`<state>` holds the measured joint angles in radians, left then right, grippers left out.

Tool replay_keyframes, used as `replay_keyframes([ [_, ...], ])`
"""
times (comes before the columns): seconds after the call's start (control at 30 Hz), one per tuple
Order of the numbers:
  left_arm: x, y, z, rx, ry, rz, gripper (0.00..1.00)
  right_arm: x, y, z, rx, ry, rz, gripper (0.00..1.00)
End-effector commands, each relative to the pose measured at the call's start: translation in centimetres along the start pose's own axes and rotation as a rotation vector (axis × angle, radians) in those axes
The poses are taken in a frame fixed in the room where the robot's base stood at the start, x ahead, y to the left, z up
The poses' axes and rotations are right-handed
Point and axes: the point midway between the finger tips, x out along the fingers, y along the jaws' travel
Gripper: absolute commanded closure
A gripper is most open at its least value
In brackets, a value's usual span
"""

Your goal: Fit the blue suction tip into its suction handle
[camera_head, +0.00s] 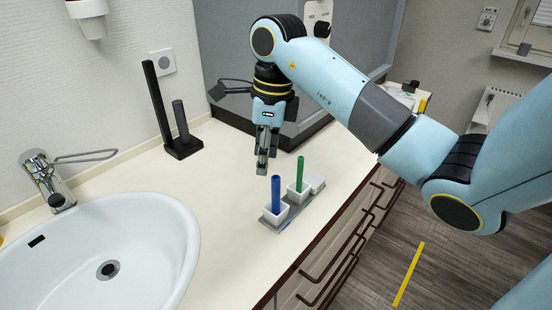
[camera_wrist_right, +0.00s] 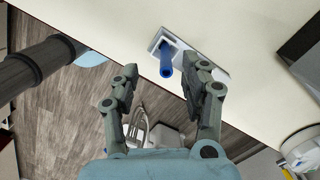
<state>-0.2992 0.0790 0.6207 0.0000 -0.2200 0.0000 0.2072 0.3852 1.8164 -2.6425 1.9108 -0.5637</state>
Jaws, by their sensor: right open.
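My right gripper (camera_head: 262,167) points down, empty and open, just behind and left of the blue tip. In the wrist view its two fingers (camera_wrist_right: 164,95) are spread. A black stand (camera_head: 183,147) farther back holds a short grey cylinder (camera_head: 180,120), possibly the suction handle, beside a tall black post (camera_head: 157,100). My left gripper is out of view.
The counter between stand and tray is clear.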

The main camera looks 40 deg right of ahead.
Motion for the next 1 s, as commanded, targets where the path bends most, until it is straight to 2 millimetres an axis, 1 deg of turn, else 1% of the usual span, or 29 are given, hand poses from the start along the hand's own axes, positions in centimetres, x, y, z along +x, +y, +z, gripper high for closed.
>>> replay_keyframes([
  [0.03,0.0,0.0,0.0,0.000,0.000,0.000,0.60,-0.3,-0.5,-0.9,0.007,0.050,-0.008,0.54],
  [0.1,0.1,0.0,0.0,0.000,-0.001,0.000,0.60,-0.4,-0.8,-1.9,0.015,0.100,-0.013,0.54],
  [0.2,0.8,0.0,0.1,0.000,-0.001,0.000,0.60,0.2,-0.9,-2.5,0.020,0.124,-0.015,0.54],
  [0.27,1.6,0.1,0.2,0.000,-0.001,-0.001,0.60,0.9,-0.9,-2.6,0.020,0.124,-0.014,0.54],
  [0.5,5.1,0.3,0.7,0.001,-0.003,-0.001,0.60,4.5,-0.9,-2.9,0.020,0.121,-0.014,0.54],
  [0.77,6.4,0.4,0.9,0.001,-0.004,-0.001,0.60,5.8,-0.9,-3.0,0.020,0.120,-0.014,0.54],
  [0.97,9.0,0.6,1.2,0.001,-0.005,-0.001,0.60,8.6,-0.9,-3.2,0.020,0.120,-0.014,0.54],
  [1.0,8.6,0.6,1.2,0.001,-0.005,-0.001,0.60,8.9,-0.8,-3.3,0.022,0.122,-0.010,0.54],
])
